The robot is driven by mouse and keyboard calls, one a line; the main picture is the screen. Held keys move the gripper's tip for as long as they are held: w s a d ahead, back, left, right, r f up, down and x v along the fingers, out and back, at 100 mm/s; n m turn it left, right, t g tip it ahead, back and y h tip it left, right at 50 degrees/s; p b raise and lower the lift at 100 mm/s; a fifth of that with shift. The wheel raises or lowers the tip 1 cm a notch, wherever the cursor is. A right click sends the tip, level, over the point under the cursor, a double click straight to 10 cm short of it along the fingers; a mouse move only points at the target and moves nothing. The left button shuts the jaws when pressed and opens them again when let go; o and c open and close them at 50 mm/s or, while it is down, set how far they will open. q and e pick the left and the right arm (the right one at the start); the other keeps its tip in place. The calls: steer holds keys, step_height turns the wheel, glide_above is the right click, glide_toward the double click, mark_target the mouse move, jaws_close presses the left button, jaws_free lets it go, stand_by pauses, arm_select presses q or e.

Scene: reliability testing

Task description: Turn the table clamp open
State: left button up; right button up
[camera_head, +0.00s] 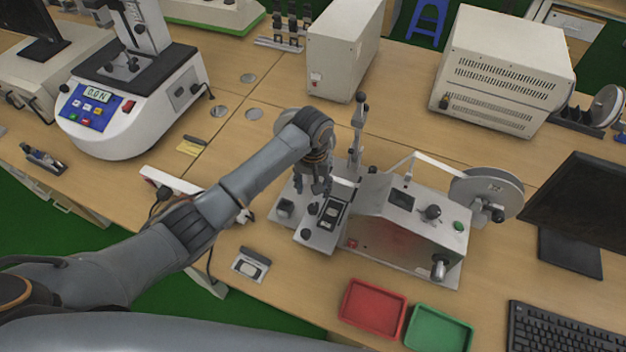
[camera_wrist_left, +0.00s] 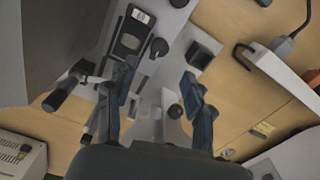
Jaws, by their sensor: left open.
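The grey test machine (camera_head: 400,225) stands on the wooden table. On its left end is a metal clamp plate (camera_head: 316,236) with black knobs and a dark part with a pale window (camera_head: 334,211). My left gripper (camera_head: 318,188) points down over this plate, with its arm coming in from the left. In the left wrist view the gripper (camera_wrist_left: 161,86) has its fingers apart with nothing between them. A round black knob (camera_wrist_left: 158,47) and the dark windowed part (camera_wrist_left: 133,33) lie beyond the fingers. I cannot tell which piece turns the clamp. My right gripper is not in view.
A red tray (camera_head: 373,308) and a green tray (camera_head: 438,331) sit in front of the machine. A small windowed part (camera_head: 250,264) lies left of them. A reel (camera_head: 487,191) and monitor (camera_head: 580,215) stand right. Grey boxes (camera_head: 503,72) stand behind.

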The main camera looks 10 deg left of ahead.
arm_select(q)
steer(key=shift+r, duration=1.5)
